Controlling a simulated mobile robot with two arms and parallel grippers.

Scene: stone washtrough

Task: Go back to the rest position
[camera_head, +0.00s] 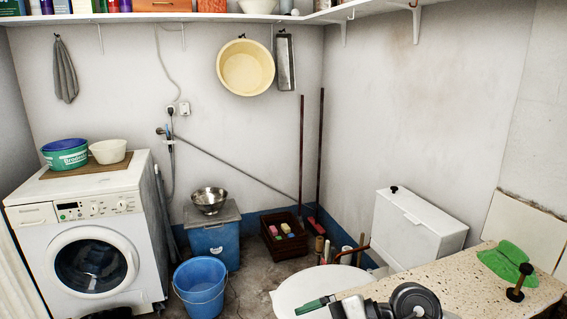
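Dark rounded parts with a whitish block (352,307) show at the bottom edge, right of centre, in the head view. They look like my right arm and gripper, in front of the stone counter. No clear pair of fingertips shows, so I cannot tell if it is open or shut. A green object (315,305) lies just left of the block, over the white round surface (300,287); I cannot tell if they touch. My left gripper is not clearly visible. A dark shape (110,313) at the bottom left edge is too cut off to identify.
A washing machine (95,215) stands left. A blue bucket (200,290) and a dark crate (284,246) stand on the floor.

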